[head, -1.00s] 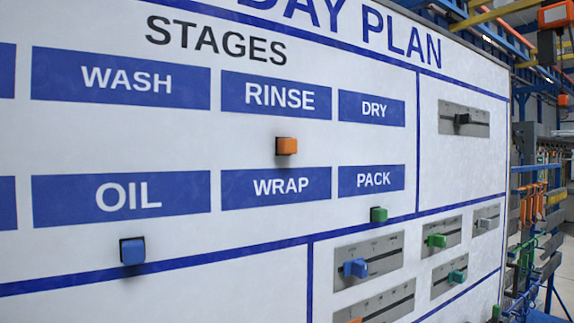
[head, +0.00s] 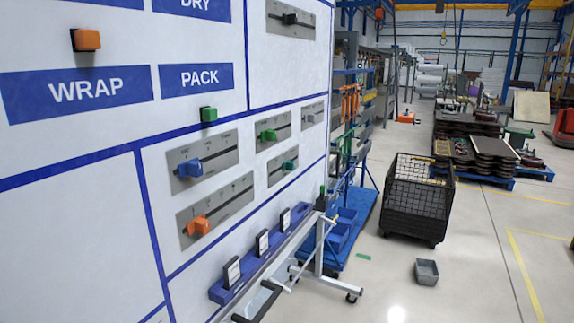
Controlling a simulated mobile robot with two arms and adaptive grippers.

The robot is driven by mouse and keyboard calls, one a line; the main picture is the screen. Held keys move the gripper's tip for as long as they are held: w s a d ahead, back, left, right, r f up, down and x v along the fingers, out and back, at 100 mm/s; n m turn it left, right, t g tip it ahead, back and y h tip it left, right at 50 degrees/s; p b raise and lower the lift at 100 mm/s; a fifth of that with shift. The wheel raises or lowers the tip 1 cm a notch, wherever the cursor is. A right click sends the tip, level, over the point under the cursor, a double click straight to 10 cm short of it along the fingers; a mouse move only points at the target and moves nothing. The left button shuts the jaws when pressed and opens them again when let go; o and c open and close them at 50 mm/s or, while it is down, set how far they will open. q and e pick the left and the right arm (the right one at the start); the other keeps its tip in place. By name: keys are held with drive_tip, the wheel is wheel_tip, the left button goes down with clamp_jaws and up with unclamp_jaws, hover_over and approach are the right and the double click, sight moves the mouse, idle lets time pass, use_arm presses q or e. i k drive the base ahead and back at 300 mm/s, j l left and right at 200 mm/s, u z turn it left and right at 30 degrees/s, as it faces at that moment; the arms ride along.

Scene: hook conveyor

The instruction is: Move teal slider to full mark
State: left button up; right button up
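The teal slider (head: 289,165) sits on a small grey scale plate (head: 275,179) in the lower right part of the white board. The knob is toward the right part of its slot. The plate's marks are too small to read. Neither of my grippers is in the head view.
Other plates carry a blue slider (head: 190,169), an orange slider (head: 196,226), a green slider (head: 268,135) and a black slider (head: 290,19). A blue ledge (head: 262,262) runs below. A black mesh cart (head: 418,196) and a grey bin (head: 427,271) stand on the floor at right.

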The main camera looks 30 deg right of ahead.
sight(289, 165)
drive_tip(key=i+l+u, duration=0.1)
drive_tip(key=l, duration=0.3)
drive_tip(key=i+l, duration=0.2)
drive_tip(key=l, duration=0.2)
drive_tip(key=i+l+u, duration=0.15)
drive_tip(key=l, duration=0.2)
drive_tip(key=i+l, duration=0.1)
drive_tip(key=l, duration=0.35)
drive_tip(key=j+u, duration=0.05)
